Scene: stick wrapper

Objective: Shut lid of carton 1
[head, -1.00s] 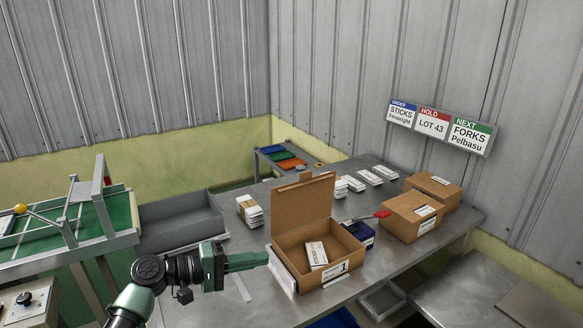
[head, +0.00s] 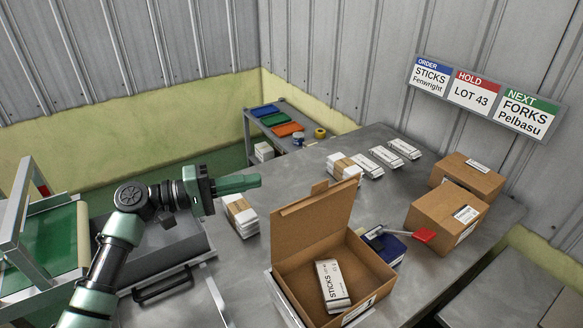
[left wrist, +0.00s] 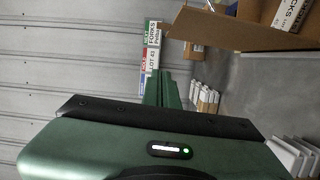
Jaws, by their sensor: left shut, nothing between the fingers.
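Carton 1 (head: 380,268) is an open brown box at the lower middle of the head view. Its lid (head: 312,222) stands upright, tilted slightly back, along the far left side. A white pack marked STICKS (head: 332,285) lies inside. My left gripper (head: 256,181) is shut and empty, raised left of the lid's top and apart from it. In the left wrist view my fingers (left wrist: 165,92) are together, and part of the carton (left wrist: 228,35) shows at upper right with the pack's end in it. My right gripper does not show.
Banded white packs (head: 241,214) stand behind carton 1, with more packs (head: 385,157) further back. Two closed cartons (head: 445,217) stand at right. A blue item (head: 388,247) and a red-ended tool (head: 424,235) lie beside carton 1. A grey tray (head: 160,262) is at left.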

